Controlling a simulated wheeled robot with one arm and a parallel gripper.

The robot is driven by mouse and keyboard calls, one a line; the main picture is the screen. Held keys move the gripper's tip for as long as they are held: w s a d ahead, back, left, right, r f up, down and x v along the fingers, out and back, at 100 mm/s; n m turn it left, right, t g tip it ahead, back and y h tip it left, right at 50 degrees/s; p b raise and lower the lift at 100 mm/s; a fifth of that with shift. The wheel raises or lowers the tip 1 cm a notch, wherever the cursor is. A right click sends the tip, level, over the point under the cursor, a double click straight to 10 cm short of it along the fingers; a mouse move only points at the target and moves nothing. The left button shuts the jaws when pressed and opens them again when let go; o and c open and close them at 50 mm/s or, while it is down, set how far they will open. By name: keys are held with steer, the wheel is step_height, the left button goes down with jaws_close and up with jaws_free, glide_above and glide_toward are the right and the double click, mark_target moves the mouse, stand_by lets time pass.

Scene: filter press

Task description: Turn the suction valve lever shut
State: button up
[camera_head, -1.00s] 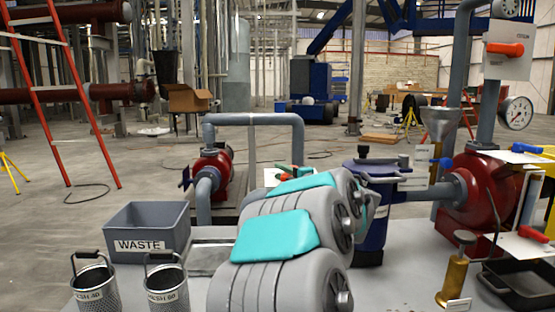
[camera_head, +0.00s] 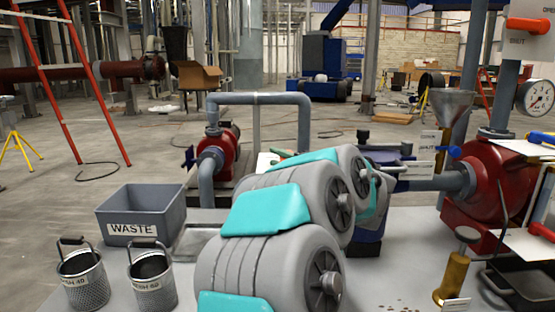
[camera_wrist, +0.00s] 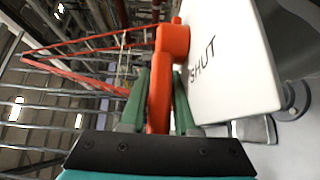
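In the wrist view an orange lever (camera_wrist: 168,75) stands beside a white plate (camera_wrist: 228,65) marked SHUT. The green fingers of my gripper (camera_wrist: 160,100) lie close on either side of the lever and look closed on it. In the head view my grey and teal arm reaches toward the red pump (camera_head: 218,150) with the grey pipe loop. My gripper is small and mostly hidden there behind my arm, beside a white plate (camera_head: 265,160). The lever's angle against the plate's marks cannot be read clearly there.
A grey WASTE bin (camera_head: 141,213) and two mesh baskets (camera_head: 82,280) stand at left on the bench. At right are another orange lever (camera_head: 528,25) on an OPEN/SHUT plate, a gauge (camera_head: 537,97), a larger red pump (camera_head: 490,185) and a brass piece (camera_head: 453,277).

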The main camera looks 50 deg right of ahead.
steer(key=o, duration=0.3)
steer(key=shift+o, duration=0.2)
steer(key=shift+r, duration=0.1)
steer(key=s+a+r+b, duration=0.1)
steer(key=s+a+r, duration=0.4)
steer(key=s+a, duration=0.6)
steer(key=shift+a, duration=0.35)
stand_by(0.7)
